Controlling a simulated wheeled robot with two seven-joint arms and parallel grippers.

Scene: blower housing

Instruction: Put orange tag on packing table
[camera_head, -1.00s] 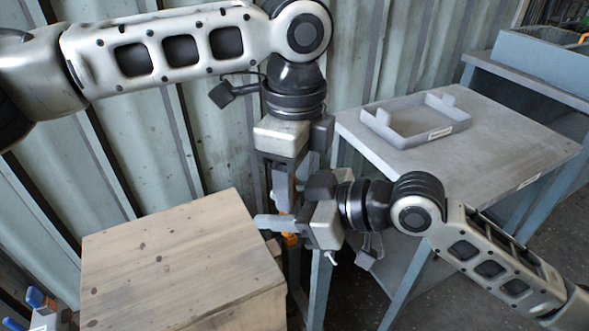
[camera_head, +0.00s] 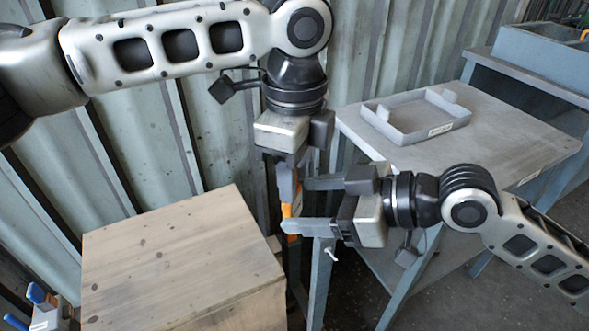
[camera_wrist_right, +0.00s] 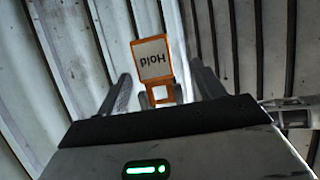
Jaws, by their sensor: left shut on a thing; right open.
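The orange tag (camera_head: 287,211) hangs below my left gripper (camera_head: 287,190), which is shut on it in the head view.
A grey open tray (camera_head: 405,135) with a small label sits on the grey table, with bare top around it. A wooden box (camera_head: 175,250) stands at the lower left. A blue-grey bench (camera_head: 540,70) is at the far right. A corrugated wall is behind.

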